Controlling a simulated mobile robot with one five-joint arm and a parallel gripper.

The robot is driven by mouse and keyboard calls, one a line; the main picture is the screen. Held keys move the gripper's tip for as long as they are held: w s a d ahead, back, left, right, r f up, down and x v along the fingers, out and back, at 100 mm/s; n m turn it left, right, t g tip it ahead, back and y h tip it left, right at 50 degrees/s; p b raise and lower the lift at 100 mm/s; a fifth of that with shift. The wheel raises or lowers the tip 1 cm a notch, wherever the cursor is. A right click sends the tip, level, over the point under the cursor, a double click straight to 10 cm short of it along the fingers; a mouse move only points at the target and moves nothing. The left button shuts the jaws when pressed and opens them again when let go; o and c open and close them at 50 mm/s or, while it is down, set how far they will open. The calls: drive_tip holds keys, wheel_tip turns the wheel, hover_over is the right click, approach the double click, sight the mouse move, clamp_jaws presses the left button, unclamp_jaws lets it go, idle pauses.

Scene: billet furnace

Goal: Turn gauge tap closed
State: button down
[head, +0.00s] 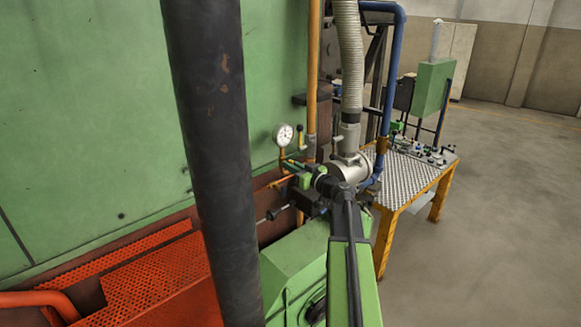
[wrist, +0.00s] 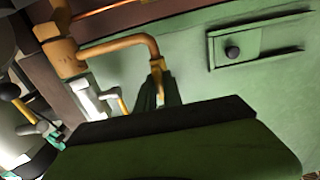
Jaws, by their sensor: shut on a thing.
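The round white pressure gauge (head: 284,134) stands on a thin orange-brown pipe in front of the green furnace wall, in the head view. My gripper (head: 292,166) reaches left to the pipework just below the gauge. It is shut on the gauge tap, whose handle is mostly hidden by the fingers, so its angle cannot be read. In the wrist view my gripper's fingers (wrist: 169,94) meet the brass end of a bent orange pipe (wrist: 125,43). The gauge face is not clear in the wrist view.
A thick dark column (head: 212,150) crosses the head view. A metal-topped table (head: 412,172) with yellow legs stands at right, beside a grey hose (head: 348,60) and blue pipe (head: 392,70). Orange grating (head: 150,282) lies at lower left. The floor at right is clear.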

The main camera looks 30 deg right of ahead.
drive_tip(key=m, duration=0.4)
drive_tip(key=shift+d+m, duration=0.1)
drive_tip(key=shift+m, duration=0.3)
drive_tip(key=m, duration=0.4)
drive_tip(key=shift+f, duration=0.1)
drive_tip(key=m, duration=0.5)
drive_tip(key=shift+d+f, duration=0.1)
drive_tip(key=shift+f+m, duration=0.1)
drive_tip(key=shift+m, duration=2)
drive_tip(key=c, duration=1.5)
unclamp_jaws()
